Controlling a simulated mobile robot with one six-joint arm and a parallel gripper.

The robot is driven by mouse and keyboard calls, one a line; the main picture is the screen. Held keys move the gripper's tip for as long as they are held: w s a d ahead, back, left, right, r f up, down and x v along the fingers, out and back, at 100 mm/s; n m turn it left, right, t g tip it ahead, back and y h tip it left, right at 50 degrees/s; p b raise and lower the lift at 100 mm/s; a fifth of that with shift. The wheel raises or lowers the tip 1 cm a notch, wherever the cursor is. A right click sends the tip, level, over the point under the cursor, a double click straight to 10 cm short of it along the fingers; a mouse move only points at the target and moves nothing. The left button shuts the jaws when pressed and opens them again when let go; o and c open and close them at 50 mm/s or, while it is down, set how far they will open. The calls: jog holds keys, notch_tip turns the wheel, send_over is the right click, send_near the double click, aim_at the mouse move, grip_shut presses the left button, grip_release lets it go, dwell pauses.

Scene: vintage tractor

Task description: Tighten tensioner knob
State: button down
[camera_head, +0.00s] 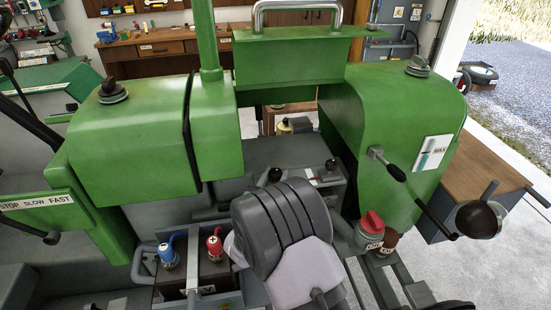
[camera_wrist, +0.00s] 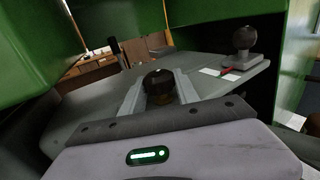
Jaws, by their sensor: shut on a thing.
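A round black knob (camera_wrist: 158,82) sits between the two pale fingers of my gripper (camera_wrist: 158,90) in the wrist view. The fingers are shut on its sides. The knob stands on a grey engine surface between green panels. It also shows in the head view (camera_head: 275,174), just beyond my dark arm link, which hides my gripper there. A second black ball knob (camera_wrist: 243,40) stands to the right on a small base, with a red pointer and a white label beside it; it also shows in the head view (camera_head: 331,164). I cannot read which knob is labelled tensioner.
Green hood parts stand left (camera_head: 140,135) and right (camera_head: 400,130) of the knobs. A black-handled lever (camera_head: 390,168) juts from the right one. A red-capped container (camera_head: 370,225) and blue (camera_head: 168,255) and red (camera_head: 214,243) valve-like fittings are near my arm.

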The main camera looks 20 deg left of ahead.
jog(key=shift+r+m+h+p, duration=0.3)
jog(key=shift+m+h+p, duration=0.2)
jog(key=shift+h+p, duration=0.5)
jog(key=shift+f+p, duration=0.15)
jog(key=shift+p, duration=0.2)
jog(key=c, duration=0.9)
grip_release()
jog(key=s+p, duration=0.2)
jog(key=s, duration=1.5)
jog(key=shift+s+a, duration=0.15)
jog(key=shift+a, duration=0.1)
